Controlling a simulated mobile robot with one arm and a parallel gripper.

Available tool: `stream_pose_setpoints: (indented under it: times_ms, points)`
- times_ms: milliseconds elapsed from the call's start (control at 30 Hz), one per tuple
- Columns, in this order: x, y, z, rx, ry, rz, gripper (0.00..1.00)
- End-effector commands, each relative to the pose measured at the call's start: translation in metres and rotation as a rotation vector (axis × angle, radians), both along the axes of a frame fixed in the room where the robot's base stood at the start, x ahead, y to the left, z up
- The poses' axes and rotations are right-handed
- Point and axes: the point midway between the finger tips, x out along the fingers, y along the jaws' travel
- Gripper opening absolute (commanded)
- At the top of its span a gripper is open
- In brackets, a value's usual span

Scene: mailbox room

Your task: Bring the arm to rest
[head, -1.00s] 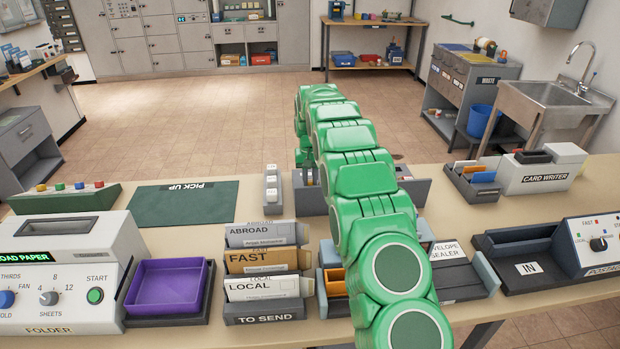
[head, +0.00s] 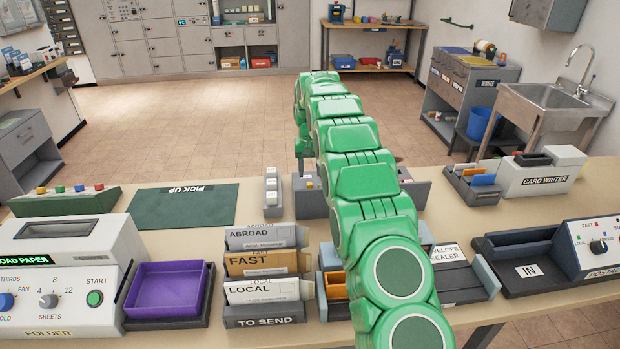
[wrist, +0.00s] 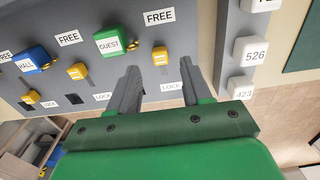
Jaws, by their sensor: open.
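My green arm (head: 362,177) reaches out over the workbench from the lower right towards its far edge in the head view. My gripper (wrist: 158,82) shows in the wrist view with its two grey fingers apart and nothing between them. The fingers are in front of a grey panel (wrist: 201,30) with FREE and LOCK labels, yellow pieces, a green GUEST tag (wrist: 109,41) and a blue HALL tag (wrist: 32,60). I cannot tell whether the fingers touch the panel.
The bench (head: 310,231) carries a TO SEND rack (head: 265,315), a purple tray (head: 166,289), a folder machine (head: 60,300), a green PICK UP mat (head: 180,207), an envelope sealer (head: 447,254) and a card writer (head: 543,180). White numbered keys (wrist: 249,51) are beside the gripper. The floor beyond is clear.

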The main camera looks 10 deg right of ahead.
Motion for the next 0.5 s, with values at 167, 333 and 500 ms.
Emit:
stream_pose_setpoints:
  times_ms: [167, 333, 500]
  points:
    - [0.001, 0.0, 0.024, 0.0, -0.004, 0.0, 0.49]
    - [0.0, 0.0, 0.029, 0.0, 0.0, 0.0, 0.49]
    - [0.0, 0.0, 0.029, 0.0, 0.001, 0.0, 0.49]
